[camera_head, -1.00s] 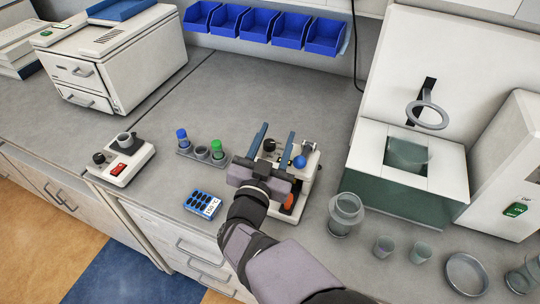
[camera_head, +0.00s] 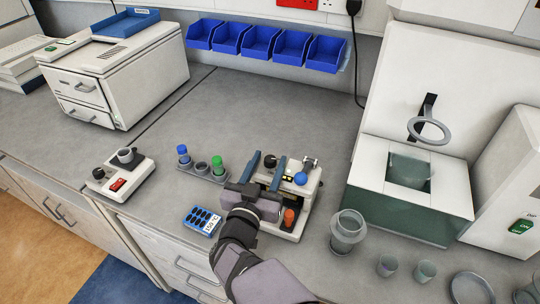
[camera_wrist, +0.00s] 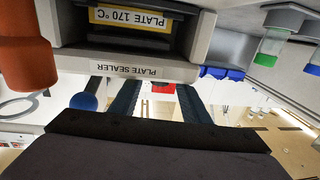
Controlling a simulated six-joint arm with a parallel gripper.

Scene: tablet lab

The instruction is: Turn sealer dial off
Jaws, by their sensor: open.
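The plate sealer (camera_head: 309,192) is a white bench device in the middle of the head view. A black round dial (camera_head: 270,160) shows at its back left, between my finger tips in the picture. My gripper (camera_head: 268,156) is open and empty, its two blue-grey fingers spread over the sealer's left part. I cannot tell whether a finger touches the dial. The wrist view shows the sealer's front label (camera_wrist: 125,68) upside down and my fingers (camera_wrist: 160,95) beyond it. The dial cannot be made out there.
A blue ball knob (camera_head: 301,178) and an orange part (camera_head: 290,216) are on the sealer. A glass jar (camera_head: 348,231) stands at right.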

